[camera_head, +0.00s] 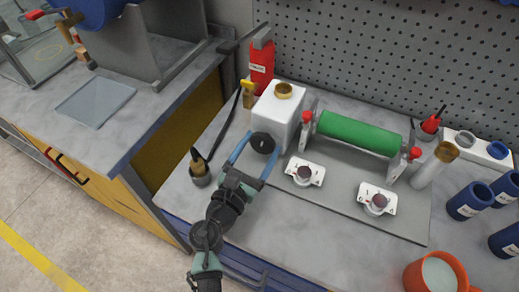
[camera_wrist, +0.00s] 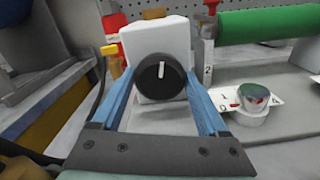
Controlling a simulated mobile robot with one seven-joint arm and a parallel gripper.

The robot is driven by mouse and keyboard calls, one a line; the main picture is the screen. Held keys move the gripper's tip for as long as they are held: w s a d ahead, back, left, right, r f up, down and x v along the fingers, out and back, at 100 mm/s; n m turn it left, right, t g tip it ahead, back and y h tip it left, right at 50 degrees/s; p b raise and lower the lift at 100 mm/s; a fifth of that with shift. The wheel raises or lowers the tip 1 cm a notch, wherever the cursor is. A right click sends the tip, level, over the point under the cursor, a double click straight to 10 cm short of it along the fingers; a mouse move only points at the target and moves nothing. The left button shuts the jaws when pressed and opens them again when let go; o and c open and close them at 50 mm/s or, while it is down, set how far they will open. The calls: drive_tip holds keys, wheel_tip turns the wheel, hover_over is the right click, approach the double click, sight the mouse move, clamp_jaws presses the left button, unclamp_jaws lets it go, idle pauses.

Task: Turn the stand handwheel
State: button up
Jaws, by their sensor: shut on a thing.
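A round black handwheel (camera_head: 262,142) with a white line on its face sits on the front of a white block-shaped stand (camera_head: 281,105). In the wrist view the handwheel (camera_wrist: 161,76) is centred, its white line about upright, with the white stand (camera_wrist: 155,40) behind it. My gripper (camera_head: 265,147) has its two blue fingers on either side of the handwheel, shut on it. In the wrist view the fingers (camera_wrist: 160,82) reach the left and right edges of the wheel; their exact contact points are partly hidden.
A green roller (camera_head: 358,133) with red end knobs is to the right. Two white dial plates (camera_head: 304,172) (camera_head: 377,198) lie in front of it. A red bottle (camera_head: 262,66) stands behind the stand. Blue cups (camera_head: 468,202) and an orange mug (camera_head: 436,274) are at the right.

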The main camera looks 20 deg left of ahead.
drive_tip(key=m+b, duration=0.1)
drive_tip(key=m, duration=0.1)
drive_tip(key=m+b, duration=0.1)
drive_tip(key=m, duration=0.1)
drive_tip(key=m+b, duration=0.2)
drive_tip(key=shift+f, duration=0.25)
drive_tip(key=m+b, duration=0.4)
drive_tip(key=m, duration=0.1)
drive_tip(key=shift+m, duration=0.4)
drive_tip(key=m+b, duration=0.5)
drive_tip(key=m, duration=0.1)
drive_tip(key=shift+r+m+b, duration=0.15)
drive_tip(key=shift+m+b, duration=1.7)
drive_tip(key=shift+m, duration=0.85)
drive_tip(key=o, duration=1.3)
drive_tip(key=shift+c, duration=0.2)
drive_tip(key=shift+s, duration=0.1)
drive_tip(key=s, duration=1.3)
drive_tip(key=shift+a+b, duration=0.25)
drive_tip(key=shift+b, duration=0.15)
